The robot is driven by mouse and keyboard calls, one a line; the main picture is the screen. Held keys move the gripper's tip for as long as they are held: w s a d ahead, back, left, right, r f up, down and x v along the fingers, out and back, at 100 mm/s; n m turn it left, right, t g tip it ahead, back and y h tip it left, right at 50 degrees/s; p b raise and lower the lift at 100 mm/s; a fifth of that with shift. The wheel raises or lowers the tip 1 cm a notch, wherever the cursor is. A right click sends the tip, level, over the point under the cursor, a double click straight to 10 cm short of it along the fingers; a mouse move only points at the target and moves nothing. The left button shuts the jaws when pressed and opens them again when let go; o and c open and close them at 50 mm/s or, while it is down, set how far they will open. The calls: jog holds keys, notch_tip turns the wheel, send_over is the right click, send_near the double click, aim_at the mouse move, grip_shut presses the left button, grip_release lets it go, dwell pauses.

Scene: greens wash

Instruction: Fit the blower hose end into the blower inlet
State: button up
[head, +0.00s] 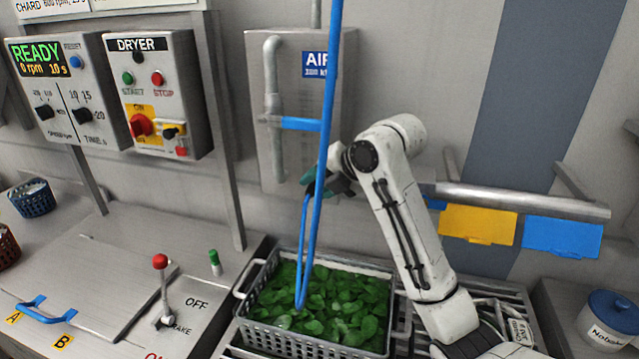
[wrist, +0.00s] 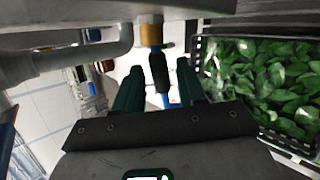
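The blue blower hose (head: 325,130) hangs from above, loops down over the greens and rises again to my gripper (head: 318,185). In the wrist view, the hose end's black sleeve (wrist: 158,74) points up, with blue hose (wrist: 166,101) below it. Its top meets a brass-coloured fitting (wrist: 151,34), apparently the blower inlet, under a grey housing. I see no gap there, but cannot tell how deep the end sits. My gripper's dark green fingers (wrist: 159,68) stand on either side of the sleeve, with gaps showing, so they look open. The hanging hose partly hides this joint in the head view.
A grey crate (head: 262,333) of greens stands below my gripper. The AIR panel (head: 345,110), with a grey pipe (head: 272,95) and blue lever (head: 300,124), is close behind. The DRYER box (head: 185,75) is left; a rail (head: 520,198) with coloured flaps is right.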

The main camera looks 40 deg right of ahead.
grip_shut()
jog(key=shift+s+a, duration=0.1)
jog(key=shift+a, duration=0.05)
jog(key=shift+s+a, duration=0.6)
jog(key=shift+a, duration=0.3)
jog(key=shift+s+a, duration=0.55)
jog(key=shift+a, duration=0.3)
jog(key=shift+s+a, duration=0.1)
jog(key=shift+r, duration=0.1)
jog(key=shift+s+a+r+p, duration=0.35)
jog(key=shift+a+r+p, duration=0.25)
jog(key=shift+r, duration=0.1)
jog(key=shift+s+a+r+p, duration=0.35)
jog(key=shift+a+r+p, duration=0.2)
jog(key=shift+r, duration=0.2)
jog(key=shift+s+a+r+p, duration=0.35)
jog(key=shift+a+r+p, duration=0.15)
jog(key=shift+r+p, duration=0.15)
jog(key=shift+s, duration=0.15)
